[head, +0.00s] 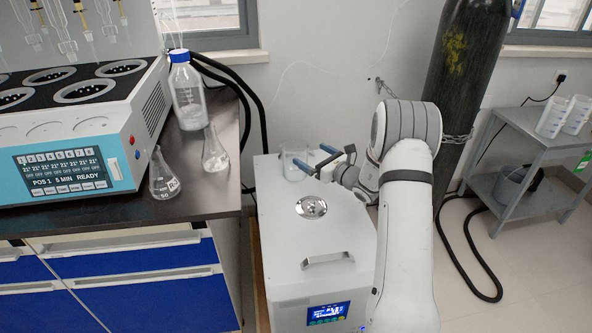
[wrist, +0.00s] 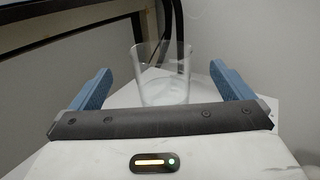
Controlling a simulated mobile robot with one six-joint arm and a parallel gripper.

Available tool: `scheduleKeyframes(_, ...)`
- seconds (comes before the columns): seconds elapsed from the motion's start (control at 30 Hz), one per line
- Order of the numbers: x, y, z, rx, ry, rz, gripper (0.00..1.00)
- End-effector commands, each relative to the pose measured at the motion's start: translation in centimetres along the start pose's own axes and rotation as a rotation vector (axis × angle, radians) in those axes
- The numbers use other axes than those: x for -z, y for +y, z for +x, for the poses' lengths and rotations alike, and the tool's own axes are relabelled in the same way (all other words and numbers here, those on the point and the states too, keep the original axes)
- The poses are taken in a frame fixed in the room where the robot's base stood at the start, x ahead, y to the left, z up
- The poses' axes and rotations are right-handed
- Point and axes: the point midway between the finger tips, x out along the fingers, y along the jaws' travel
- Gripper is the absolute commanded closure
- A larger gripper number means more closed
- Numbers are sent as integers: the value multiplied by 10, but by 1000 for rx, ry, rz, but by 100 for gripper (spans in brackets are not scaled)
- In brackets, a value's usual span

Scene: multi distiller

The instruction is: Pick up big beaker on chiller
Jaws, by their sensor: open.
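The big beaker (head: 294,164) is clear glass and stands upright on the back of the white chiller (head: 290,232). In the wrist view the beaker (wrist: 162,82) stands ahead, between the lines of the two blue fingers. My gripper (head: 313,160) is open and level, at the beaker's right side in the head view. In the wrist view my gripper (wrist: 160,84) has a finger on each side of the beaker, with gaps left and right. I cannot tell how deep the beaker sits between the fingers. The beaker's lower part is hidden behind the gripper body.
A round metal lid (head: 311,207) and a handle (head: 328,259) are on the chiller top. The bench (head: 215,188) at left holds flasks (head: 163,178), a blue-capped bottle (head: 187,92) and the distiller (head: 75,150). A dark gas cylinder (head: 468,75) stands behind my arm.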

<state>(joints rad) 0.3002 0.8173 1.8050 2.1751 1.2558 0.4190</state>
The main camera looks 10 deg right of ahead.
Motion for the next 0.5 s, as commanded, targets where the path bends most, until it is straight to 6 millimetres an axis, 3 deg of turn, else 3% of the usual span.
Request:
scheduleKeyframes(0.3,65,-1,-1,5,0,6,0)
scheduleKeyframes(0.4,79,-1,-1,5,0,4,0)
scheduleKeyframes(0.5,77,-2,9,4,-3,1,0)
